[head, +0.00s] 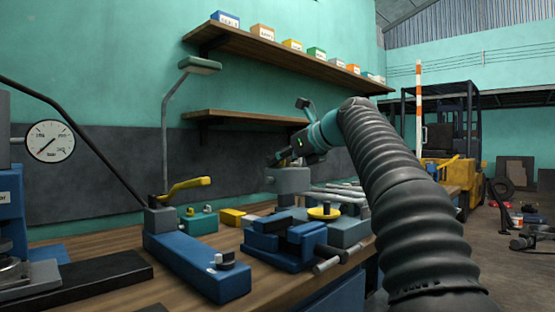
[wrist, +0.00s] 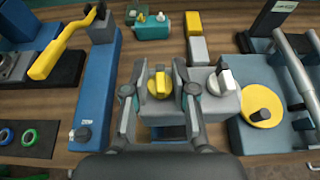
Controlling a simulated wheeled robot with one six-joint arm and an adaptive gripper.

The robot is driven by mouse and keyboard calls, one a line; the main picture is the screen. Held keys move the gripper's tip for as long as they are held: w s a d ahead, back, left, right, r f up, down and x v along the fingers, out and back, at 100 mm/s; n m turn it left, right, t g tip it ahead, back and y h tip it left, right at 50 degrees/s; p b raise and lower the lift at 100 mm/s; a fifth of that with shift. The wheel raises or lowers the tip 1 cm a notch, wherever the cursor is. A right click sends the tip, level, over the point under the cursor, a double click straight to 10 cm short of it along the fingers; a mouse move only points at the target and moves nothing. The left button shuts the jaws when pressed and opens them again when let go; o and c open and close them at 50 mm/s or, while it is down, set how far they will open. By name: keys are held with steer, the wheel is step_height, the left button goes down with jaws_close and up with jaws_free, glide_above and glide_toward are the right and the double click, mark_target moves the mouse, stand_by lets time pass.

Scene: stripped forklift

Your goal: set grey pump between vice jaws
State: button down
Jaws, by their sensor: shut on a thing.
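The grey pump (head: 288,181) is a blocky grey body. In the wrist view the pump (wrist: 217,108) shows a yellow knob and a silver-white knob on top. My gripper (head: 286,163) points down and is shut on it; in the wrist view the fingers of my gripper (wrist: 160,92) stand either side of the yellow knob. The pump hangs above the bench. The blue vice (head: 285,242) stands on the bench below it, with grey handle bars toward the front. The vice is mostly hidden in the wrist view, and the gap between its jaws is not clearly visible.
A blue tool with a yellow lever (head: 196,262) lies left of the vice. A grey block with a yellow disc (head: 323,212) stands close on the right. A teal pump (head: 199,222) and a yellow-grey block (head: 232,217) sit behind. A lamp post (head: 165,130) rises at the back.

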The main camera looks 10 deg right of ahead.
mark_target(290, 181)
steer(key=shift+f, duration=1.95)
steer(key=shift+f+b, duration=1.15)
steer(key=shift+b, duration=0.4)
steer(key=shift+s+d+r+p, duration=0.1)
steer(key=shift+d+p, duration=0.2)
steer(key=shift+p, duration=0.1)
steer(key=shift+f+b, duration=0.75)
steer(key=shift+f, duration=1.35)
steer(key=c, duration=0.8)
jaws_free()
steer(key=shift+c, duration=0.2)
steer(key=shift+o, duration=1.1)
steer(key=shift+f, duration=0.2)
steer(key=o, duration=0.3)
steer(key=shift+o, duration=0.2)
